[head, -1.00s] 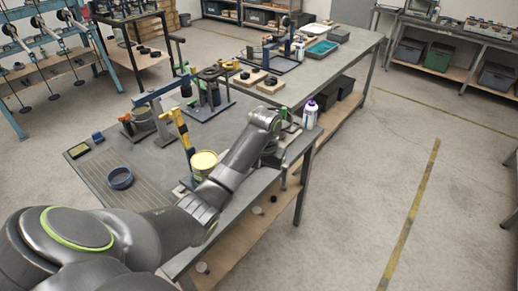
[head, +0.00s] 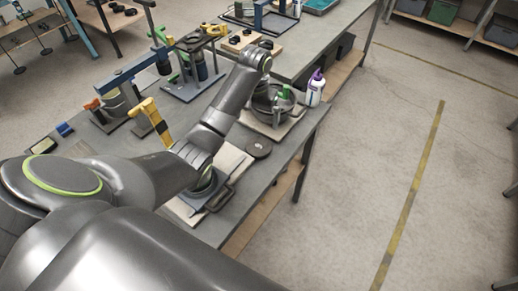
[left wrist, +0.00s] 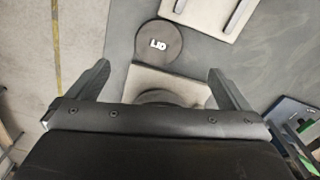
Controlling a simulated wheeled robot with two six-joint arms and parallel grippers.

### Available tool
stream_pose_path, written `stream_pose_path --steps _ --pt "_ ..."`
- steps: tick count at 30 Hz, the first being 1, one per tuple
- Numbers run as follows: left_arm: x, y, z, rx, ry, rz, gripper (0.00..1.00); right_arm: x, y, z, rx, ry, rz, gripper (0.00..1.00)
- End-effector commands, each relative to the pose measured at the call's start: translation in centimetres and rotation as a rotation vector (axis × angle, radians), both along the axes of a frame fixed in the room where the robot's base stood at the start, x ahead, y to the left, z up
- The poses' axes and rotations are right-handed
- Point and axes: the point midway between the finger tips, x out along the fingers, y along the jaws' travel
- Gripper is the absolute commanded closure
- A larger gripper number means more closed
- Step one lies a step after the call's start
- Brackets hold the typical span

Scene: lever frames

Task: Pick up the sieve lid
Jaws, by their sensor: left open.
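The sieve lid is a flat dark disc (head: 259,148) lying on the grey bench near its right edge. In the left wrist view it shows as a round disc (left wrist: 160,42) marked "LID". My left gripper (left wrist: 157,70) is open and empty, its fingers spread to either side; the lid shows ahead, between and beyond the fingertips. In the head view the left gripper (head: 268,98) is small and hard to make out beyond the lid, by a dark round pan-like thing. Below the gripper is a light board (left wrist: 150,78) with a dark round thing partly hidden by the gripper body.
A white bottle with a purple cap (head: 315,90) stands near the bench edge. A light board with dark bars (left wrist: 208,12) lies beyond the lid. A yellow-handled tool (head: 152,115) and blue-grey stands (head: 195,70) are to the left. My arm hides part of the bench.

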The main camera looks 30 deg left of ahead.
Motion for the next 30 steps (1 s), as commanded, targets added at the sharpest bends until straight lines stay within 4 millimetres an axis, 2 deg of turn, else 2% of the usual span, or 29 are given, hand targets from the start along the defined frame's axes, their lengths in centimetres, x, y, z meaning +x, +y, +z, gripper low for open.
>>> stream_pose_path --steps 1,3,6,8,12,15,17,26,30 --pt "0.0 0.0 -1.2 0.001 0.000 0.000 0.00 -1.1 -0.4 -1.3 -0.005 0.016 -0.001 0.64" --pt "0.0 0.1 -2.0 0.001 0.000 0.001 0.00 -2.2 -0.9 -2.0 -0.012 0.034 -0.002 0.64" --pt "0.0 0.1 -3.2 0.001 0.000 0.001 0.00 -2.7 -0.9 -3.2 -0.011 0.040 -0.004 0.64" --pt "0.1 0.1 -3.8 0.001 0.000 0.001 0.00 -2.5 -0.6 -3.9 -0.007 0.036 -0.004 0.64" --pt "0.1 0.1 -5.4 0.001 -0.001 0.001 0.00 -0.3 0.9 -5.5 0.011 0.006 -0.004 0.64" --pt "0.0 0.0 -7.4 0.000 0.003 0.001 0.00 1.0 1.4 -5.8 0.018 -0.014 -0.003 0.64" --pt "0.0 0.0 -7.8 0.000 0.004 0.002 0.00 1.1 1.4 -5.3 0.017 -0.016 -0.003 0.64" --pt "0.2 -0.1 -10.0 0.000 0.002 0.000 0.00 -0.4 0.5 -4.7 0.006 0.005 -0.003 0.64" --pt "0.5 -0.4 -11.6 0.000 0.004 0.001 0.00 -0.9 0.4 -4.2 0.005 0.013 -0.005 0.64"
